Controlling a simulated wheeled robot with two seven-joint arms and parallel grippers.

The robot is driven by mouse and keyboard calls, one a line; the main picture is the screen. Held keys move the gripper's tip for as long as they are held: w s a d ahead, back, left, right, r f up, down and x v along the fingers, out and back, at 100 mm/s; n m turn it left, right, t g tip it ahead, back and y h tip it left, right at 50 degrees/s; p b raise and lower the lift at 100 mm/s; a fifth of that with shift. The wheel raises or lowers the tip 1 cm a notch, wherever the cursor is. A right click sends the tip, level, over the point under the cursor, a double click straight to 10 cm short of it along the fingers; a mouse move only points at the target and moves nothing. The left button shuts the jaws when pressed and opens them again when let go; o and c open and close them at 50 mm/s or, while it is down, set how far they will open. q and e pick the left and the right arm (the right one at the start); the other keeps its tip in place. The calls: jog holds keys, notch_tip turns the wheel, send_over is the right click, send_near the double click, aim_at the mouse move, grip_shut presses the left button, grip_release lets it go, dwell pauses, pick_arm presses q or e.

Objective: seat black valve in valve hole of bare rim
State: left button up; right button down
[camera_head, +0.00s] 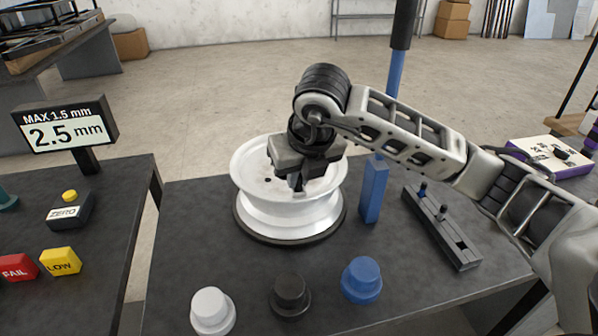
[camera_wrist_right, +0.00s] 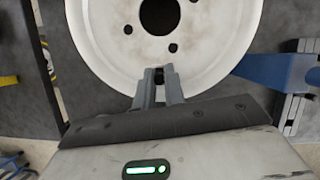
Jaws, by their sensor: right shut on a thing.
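The bare rim (camera_head: 290,215) is a white wheel rim lying flat on a dark round base on the table. In the right wrist view its face (camera_wrist_right: 225,35) shows a large centre hole and smaller holes. My right gripper (camera_head: 297,184) is over the rim's near part, pointing down. In the right wrist view the gripper (camera_wrist_right: 159,84) is shut on a small dark piece, the black valve (camera_wrist_right: 159,74), at the fingertips near the rim's edge. The valve hole is hidden, and I cannot tell whether the valve touches the rim. My left gripper is not in view.
A blue post (camera_head: 373,190) stands close right of the rim. A grey rack (camera_head: 440,228) with small upright pieces lies farther right. White (camera_head: 212,310), black (camera_head: 290,295) and blue (camera_head: 361,280) knobs line the front. A left table holds a "2.5 mm" display (camera_head: 67,130) and buttons.

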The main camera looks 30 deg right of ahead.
jog(key=shift+f, duration=0.15)
jog(key=c, duration=1.5)
grip_release()
jog(key=shift+r, duration=0.2)
jog(key=v, duration=1.2)
